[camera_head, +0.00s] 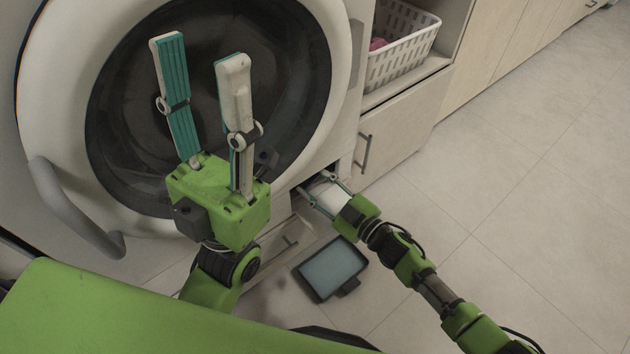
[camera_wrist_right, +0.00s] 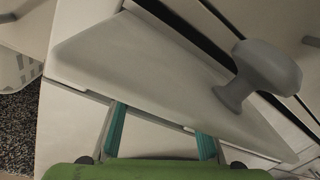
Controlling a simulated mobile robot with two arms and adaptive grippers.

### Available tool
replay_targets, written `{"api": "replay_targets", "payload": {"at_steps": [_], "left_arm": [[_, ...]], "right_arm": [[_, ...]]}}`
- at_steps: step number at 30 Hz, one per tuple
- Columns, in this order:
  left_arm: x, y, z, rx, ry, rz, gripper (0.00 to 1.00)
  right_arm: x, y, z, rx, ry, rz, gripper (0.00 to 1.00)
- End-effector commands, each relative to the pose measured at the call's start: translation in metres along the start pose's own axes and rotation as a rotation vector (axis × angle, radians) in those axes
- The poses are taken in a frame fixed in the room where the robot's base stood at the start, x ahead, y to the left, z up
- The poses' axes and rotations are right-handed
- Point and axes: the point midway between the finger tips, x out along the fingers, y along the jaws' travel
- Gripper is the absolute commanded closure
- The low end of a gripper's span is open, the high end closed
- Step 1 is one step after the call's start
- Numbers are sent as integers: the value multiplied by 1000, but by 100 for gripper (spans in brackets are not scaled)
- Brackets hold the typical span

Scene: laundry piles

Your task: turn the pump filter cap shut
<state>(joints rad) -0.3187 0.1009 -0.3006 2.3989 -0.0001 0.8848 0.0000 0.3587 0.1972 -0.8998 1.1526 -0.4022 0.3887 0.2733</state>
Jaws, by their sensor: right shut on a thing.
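My right gripper (camera_head: 318,188) reaches into the low opening (camera_head: 298,198) at the washing machine's front corner. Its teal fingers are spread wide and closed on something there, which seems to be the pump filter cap. In the right wrist view, a pale panel (camera_wrist_right: 140,70) hides the fingertips, and the cap cannot be made out clearly. A grey knob-like part (camera_wrist_right: 262,75) sticks out in front of that panel; I cannot tell what it belongs to. My left gripper (camera_head: 200,50) is open and empty, raised in front of the round machine door (camera_head: 290,60).
A dark shallow tray (camera_head: 332,270) with a pale blue inside lies on the floor below the opening. A white laundry basket (camera_head: 405,60) stands in a cabinet to the right. A grey curved door handle (camera_head: 70,210) sticks out at left. The tiled floor (camera_head: 530,190) at right is clear.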

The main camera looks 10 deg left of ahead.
Motion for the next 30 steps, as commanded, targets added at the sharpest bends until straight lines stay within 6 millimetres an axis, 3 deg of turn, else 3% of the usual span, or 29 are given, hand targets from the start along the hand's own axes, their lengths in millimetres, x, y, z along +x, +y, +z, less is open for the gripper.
{"api": "replay_targets", "payload": {"at_steps": [12, 28, 29, 30], "left_arm": [[-4, 0, 0, -2, -25, -10, 60], [1, -1, -4, -1, -11, -9, 60], [1, -1, -4, -1, -10, -9, 60], [1, -1, -4, -1, -10, -9, 60]], "right_arm": [[0, 4, 0, -194, -20, 3, 84], [0, 4, 0, -219, -22, 4, 84], [0, 4, 0, -219, -22, 4, 55], [0, 4, 0, -219, -22, 4, 47]]}}
